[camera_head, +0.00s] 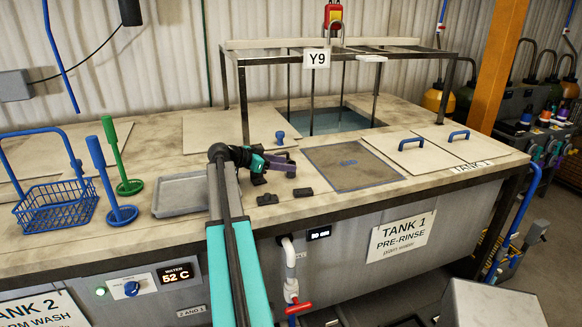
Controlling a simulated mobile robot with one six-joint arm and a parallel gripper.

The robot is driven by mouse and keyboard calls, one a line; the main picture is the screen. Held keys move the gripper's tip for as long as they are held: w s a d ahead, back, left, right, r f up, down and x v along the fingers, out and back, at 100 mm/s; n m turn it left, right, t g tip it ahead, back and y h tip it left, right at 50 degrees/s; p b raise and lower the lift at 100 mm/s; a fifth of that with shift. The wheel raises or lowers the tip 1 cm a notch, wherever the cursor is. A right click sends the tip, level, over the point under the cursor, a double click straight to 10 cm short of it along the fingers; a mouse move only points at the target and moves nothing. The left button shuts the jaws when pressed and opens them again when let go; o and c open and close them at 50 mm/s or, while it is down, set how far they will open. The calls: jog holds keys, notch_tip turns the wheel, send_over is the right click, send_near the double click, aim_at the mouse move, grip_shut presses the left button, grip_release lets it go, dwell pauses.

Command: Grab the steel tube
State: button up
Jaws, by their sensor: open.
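My gripper (283,169), dark with teal and purple parts, is over the counter near the middle of the camera_head view. It is open, and nothing shows between its jaws. I cannot make out a steel tube for certain; it may be hidden by my arm or gripper.
A grey tray (183,196) lies left of my arm. Further left are a blue wire basket (57,206) and blue and green upright-handled tools (122,214). A brown mesh panel (345,166) is at right. Behind it, a metal frame (243,100) stands around an open water tank (325,121).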

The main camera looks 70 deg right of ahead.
jog(key=shift+s+d+f, duration=0.2)
jog(key=shift+d, duration=0.1)
dwell(0.4)
jog(key=c, duration=1.2)
jog(key=shift+r, duration=0.15)
jog(key=shift+r+b, duration=0.95)
jog(key=shift+r, duration=0.55)
jog(key=a+b, duration=0.1)
jog(key=a, duration=0.4)
jog(key=a+r+b, duration=0.1)
jog(key=a+b, duration=0.1)
jog(key=a, duration=0.3)
jog(key=a+b, duration=0.1)
jog(key=a, duration=0.4)
jog(key=shift+w+r+b, duration=0.1)
jog(key=shift+r+b, duration=0.15)
jog(key=shift+b, duration=0.05)
jog(key=shift+a+r, duration=0.15)
jog(key=shift+a, duration=0.4)
